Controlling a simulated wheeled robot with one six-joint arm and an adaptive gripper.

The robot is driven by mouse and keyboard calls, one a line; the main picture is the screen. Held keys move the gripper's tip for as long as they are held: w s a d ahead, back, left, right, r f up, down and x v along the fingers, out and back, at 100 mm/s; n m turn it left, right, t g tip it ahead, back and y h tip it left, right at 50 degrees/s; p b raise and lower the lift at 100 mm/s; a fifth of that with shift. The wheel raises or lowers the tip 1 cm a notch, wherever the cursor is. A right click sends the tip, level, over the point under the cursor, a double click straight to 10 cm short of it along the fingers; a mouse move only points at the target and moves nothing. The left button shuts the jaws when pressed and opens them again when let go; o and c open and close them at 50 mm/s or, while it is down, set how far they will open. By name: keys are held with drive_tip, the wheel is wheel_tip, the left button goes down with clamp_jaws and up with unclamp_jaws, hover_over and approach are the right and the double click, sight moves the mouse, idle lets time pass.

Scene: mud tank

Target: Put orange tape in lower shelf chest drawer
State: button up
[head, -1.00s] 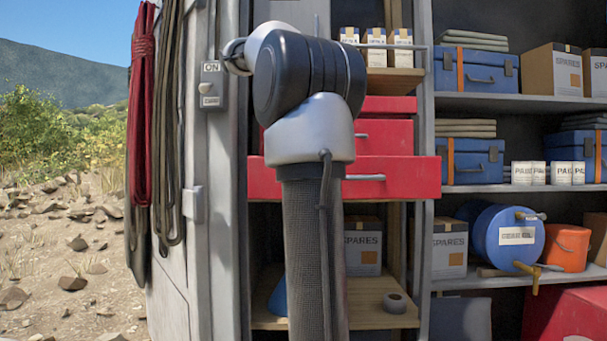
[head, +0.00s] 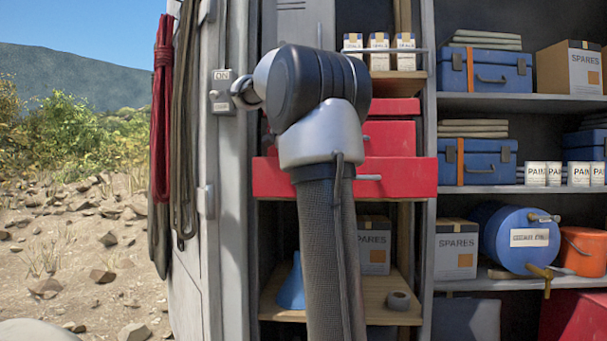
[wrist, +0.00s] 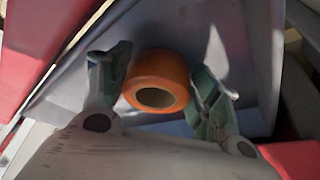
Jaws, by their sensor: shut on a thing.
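An orange tape roll (wrist: 158,82) sits between the two fingers of my gripper (wrist: 168,76) in the wrist view, and the gripper is shut on it. Behind the tape in the wrist view is a grey inner surface with red sides, which looks like the inside of a drawer. In the head view, the red chest's lower drawer (head: 405,178) is pulled out beyond the drawer (head: 392,138) above it. My arm hides part of the drawer fronts. My gripper and the orange tape are out of sight in the head view.
Shelves with blue cases (head: 485,70) and a blue drum (head: 515,240) stand at right. Ropes (head: 163,110) hang at left.

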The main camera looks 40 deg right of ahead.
drive_tip(key=shift+f, duration=0.15)
drive_tip(key=o, duration=0.8)
drive_tip(key=v, duration=1.2)
